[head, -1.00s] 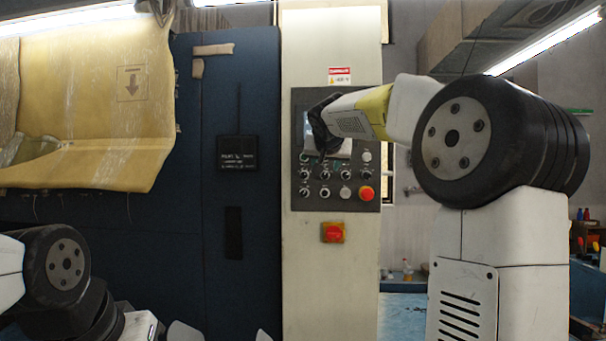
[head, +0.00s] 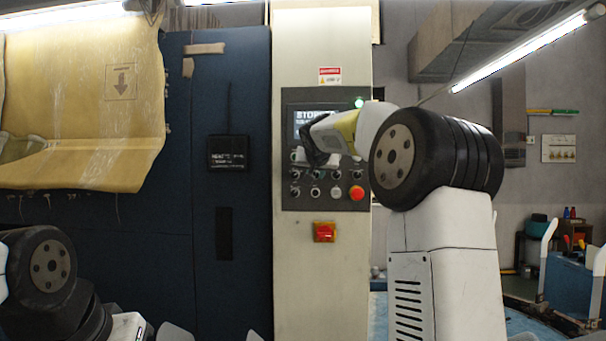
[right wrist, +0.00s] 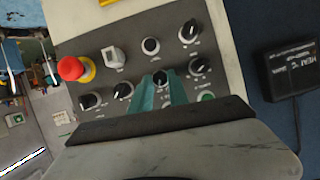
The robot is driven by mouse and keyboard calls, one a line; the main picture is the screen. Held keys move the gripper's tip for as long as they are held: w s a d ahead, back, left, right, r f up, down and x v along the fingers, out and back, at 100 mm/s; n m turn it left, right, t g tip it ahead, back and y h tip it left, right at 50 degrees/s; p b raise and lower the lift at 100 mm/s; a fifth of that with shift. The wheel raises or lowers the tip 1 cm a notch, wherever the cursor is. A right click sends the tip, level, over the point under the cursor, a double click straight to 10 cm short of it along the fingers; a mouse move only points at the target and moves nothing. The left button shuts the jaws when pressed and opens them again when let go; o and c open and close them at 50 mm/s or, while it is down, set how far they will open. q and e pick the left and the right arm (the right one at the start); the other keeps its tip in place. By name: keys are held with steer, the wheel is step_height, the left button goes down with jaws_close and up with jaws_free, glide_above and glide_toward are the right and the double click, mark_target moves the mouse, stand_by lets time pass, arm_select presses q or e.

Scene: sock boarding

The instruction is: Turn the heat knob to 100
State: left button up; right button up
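The control panel (head: 289,203) is a dark plate with two rows of black knobs on a cream column. In the right wrist view, a black knob (right wrist: 163,76) with a white pointer mark sits between the teal fingers of my right gripper (right wrist: 160,88). The fingers stand apart at its sides; firm contact cannot be made out. The knob labels are too small to read. In the head view the dark right gripper (head: 309,150) covers part of the panel. A black readout (right wrist: 290,73) begins with "HEAT"; its figure is unclear. The left gripper is out of view.
Neighbouring knobs (right wrist: 198,66) and (right wrist: 123,90) sit close beside the fingers. A red mushroom button (head: 356,193) is at the panel's lower right, and a red-and-yellow switch (head: 324,232) is below. The screen (head: 315,117) shows "STOP" lettering. A green lamp (head: 359,102) is lit.

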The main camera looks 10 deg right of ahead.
jaws_close()
steer(key=shift+w+a+n+g+h, duration=0.1)
steer(key=shift+a+n+g+h, duration=0.1)
steer(key=shift+n+h, duration=0.35)
steer(key=shift+a+n+g+h, duration=0.1)
steer(key=shift+n+g+h, duration=0.2)
steer(key=shift+n, duration=0.35)
steer(key=shift+a+f+n+t+h, duration=0.1)
steer(key=shift+n+h, duration=0.8)
steer(key=shift+n, duration=0.55)
steer(key=shift+a+f+n+t+h, duration=0.15)
steer(key=shift+n+h, duration=0.8)
steer(key=shift+n, duration=0.55)
steer(key=shift+a+f+n+t+h, duration=0.1)
steer(key=shift+n+h, duration=0.8)
steer(key=shift+n, duration=0.55)
steer(key=shift+w, duration=0.1)
